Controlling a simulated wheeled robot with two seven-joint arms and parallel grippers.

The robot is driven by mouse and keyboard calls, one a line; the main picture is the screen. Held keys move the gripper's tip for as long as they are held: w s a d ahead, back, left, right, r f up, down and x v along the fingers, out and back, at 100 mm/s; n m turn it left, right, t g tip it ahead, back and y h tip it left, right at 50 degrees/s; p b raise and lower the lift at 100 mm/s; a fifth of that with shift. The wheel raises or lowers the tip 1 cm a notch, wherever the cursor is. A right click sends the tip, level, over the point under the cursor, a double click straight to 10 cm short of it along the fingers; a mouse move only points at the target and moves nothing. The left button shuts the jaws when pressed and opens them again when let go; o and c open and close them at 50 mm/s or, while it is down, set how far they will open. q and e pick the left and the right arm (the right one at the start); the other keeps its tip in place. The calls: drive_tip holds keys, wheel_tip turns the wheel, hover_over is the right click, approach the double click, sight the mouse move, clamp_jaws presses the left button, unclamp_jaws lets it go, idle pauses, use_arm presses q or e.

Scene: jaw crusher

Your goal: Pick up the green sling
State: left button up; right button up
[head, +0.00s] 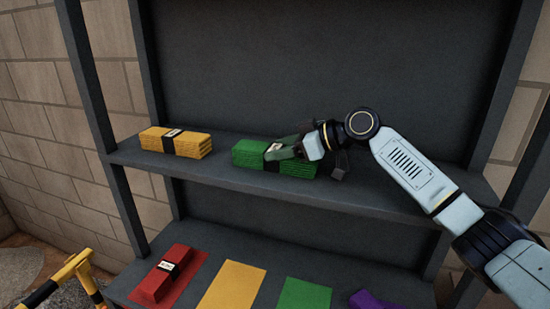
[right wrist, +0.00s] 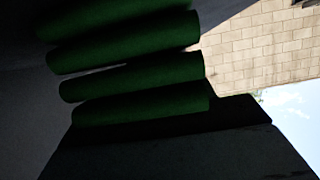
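The green sling (head: 248,153) is a folded bundle with a dark band and a pale label, lying on the upper shelf right of the yellow bundle. My right gripper (head: 318,152) is at the right part of the green sling and hides some of it. Its fingers are dark and small here, so whether they grip the sling is unclear. In the right wrist view the green sling (right wrist: 135,85) fills the upper left as several dark green folds, very close to the camera. No fingers stand out there. My left gripper is not in view.
A yellow bundle (head: 176,142) lies left on the upper shelf (head: 225,175). Dark posts (head: 88,85) frame the rack. A yellow-black frame (head: 65,275) stands lower left.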

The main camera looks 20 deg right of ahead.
drive_tip(key=c, duration=0.7)
drive_tip(key=shift+w+r, duration=0.1)
drive_tip(key=shift+c, duration=0.8)
